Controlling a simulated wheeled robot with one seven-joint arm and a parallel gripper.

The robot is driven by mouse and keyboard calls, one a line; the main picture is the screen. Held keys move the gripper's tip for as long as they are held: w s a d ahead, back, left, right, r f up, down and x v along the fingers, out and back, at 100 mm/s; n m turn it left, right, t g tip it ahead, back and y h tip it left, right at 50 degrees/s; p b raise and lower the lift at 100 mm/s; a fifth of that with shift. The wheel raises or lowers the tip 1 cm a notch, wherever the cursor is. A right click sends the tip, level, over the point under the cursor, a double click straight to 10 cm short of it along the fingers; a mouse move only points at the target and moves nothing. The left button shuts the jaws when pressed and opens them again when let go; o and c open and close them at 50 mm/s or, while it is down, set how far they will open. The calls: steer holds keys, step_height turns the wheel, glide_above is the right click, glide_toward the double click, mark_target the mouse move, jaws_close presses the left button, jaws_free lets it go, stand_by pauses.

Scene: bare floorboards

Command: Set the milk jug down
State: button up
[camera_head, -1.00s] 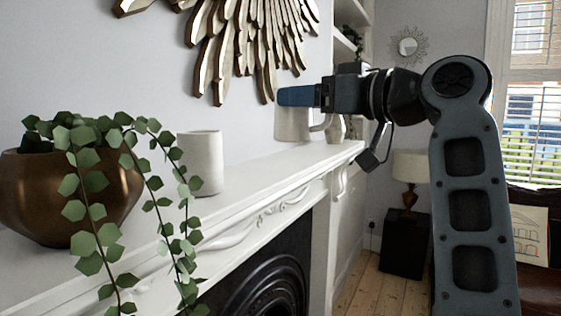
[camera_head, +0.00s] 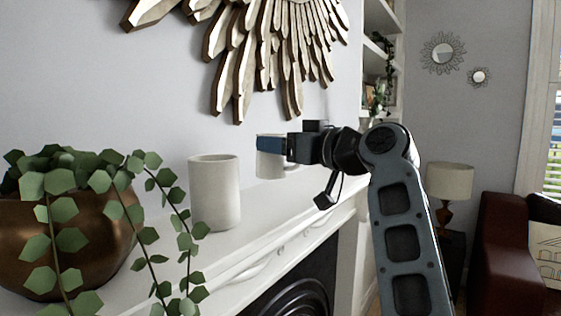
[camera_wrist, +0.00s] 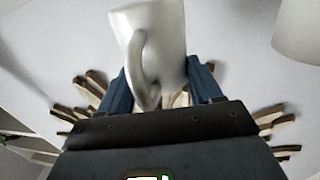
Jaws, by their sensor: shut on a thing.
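The milk jug (camera_head: 268,166) is a pale off-white vessel with a handle, held upright at the mantelpiece (camera_head: 262,215). My gripper (camera_head: 270,145) is shut on it, with blue fingers across its upper body. In the wrist view the jug (camera_wrist: 160,35) sits between the two blue fingers of my gripper (camera_wrist: 162,88), its handle towards the camera. Its base is close to the mantel top; I cannot tell whether it touches.
A white cylindrical vase (camera_head: 214,192) stands on the mantel, left of the jug. Further left is a bronze bowl (camera_head: 75,245) with a trailing plant (camera_head: 60,184). A sunburst mirror frame (camera_head: 270,55) hangs above. The mantel beyond the jug is partly hidden by my arm.

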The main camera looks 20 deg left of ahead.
mark_target(283, 165)
steer(key=shift+w+a+f, duration=0.1)
steer(key=shift+a+f, duration=0.2)
steer(key=shift+f+p, duration=0.5)
steer(key=shift+f, duration=1.35)
steer(key=shift+f, duration=0.2)
steer(key=o, duration=1.2)
steer(key=shift+r, duration=0.1)
steer(key=shift+r, duration=0.15)
steer(key=b+v, duration=0.2)
steer(key=v, duration=1)
